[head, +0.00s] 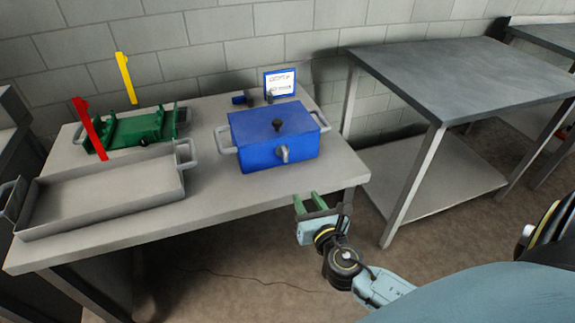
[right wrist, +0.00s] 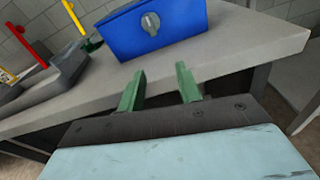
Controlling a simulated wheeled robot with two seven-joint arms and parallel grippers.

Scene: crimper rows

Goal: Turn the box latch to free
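The blue box (head: 272,138) stands on the grey table with its lid on, a dark knob (head: 278,125) on top and a grey handle on each side. Its grey latch (head: 283,153) is on the front face; it also shows in the right wrist view (right wrist: 150,23). My right gripper (head: 312,203) is in front of the table's front edge, below and right of the box. Its green fingers are apart with nothing between them (right wrist: 161,86), and they point toward the box without touching it. My left gripper is not in view.
A grey tray (head: 105,187) and a green fixture (head: 135,128) are on the table's left part. A red post (head: 90,128) and a yellow post (head: 126,78) stand near them. A small blue-framed sign (head: 280,83) stands behind the box. Another grey table (head: 470,75) is at right.

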